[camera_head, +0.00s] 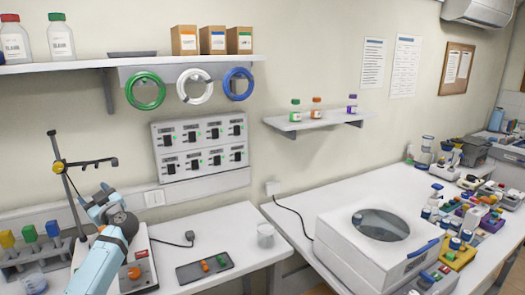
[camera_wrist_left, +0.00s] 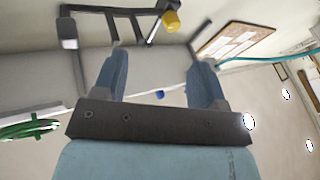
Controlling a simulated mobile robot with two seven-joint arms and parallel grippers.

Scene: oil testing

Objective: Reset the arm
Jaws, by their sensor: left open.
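My left arm (camera_head: 104,257) comes up from the bottom left of the head view, pale blue with a dark wrist. Its gripper (camera_head: 100,198) is raised over the left bench, in front of the black stand (camera_head: 70,187) in the picture. In the left wrist view the two blue fingers of the gripper (camera_wrist_left: 158,78) are spread wide with nothing between them. I cannot tell how far the gripper is from the stand. My right gripper is in neither view.
A centrifuge-like white machine (camera_head: 376,240) stands on the right bench. Colored-capped tubes (camera_head: 30,233) stand in a rack at left. Many bottles crowd the far right. A wall shelf (camera_head: 150,61) hangs above.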

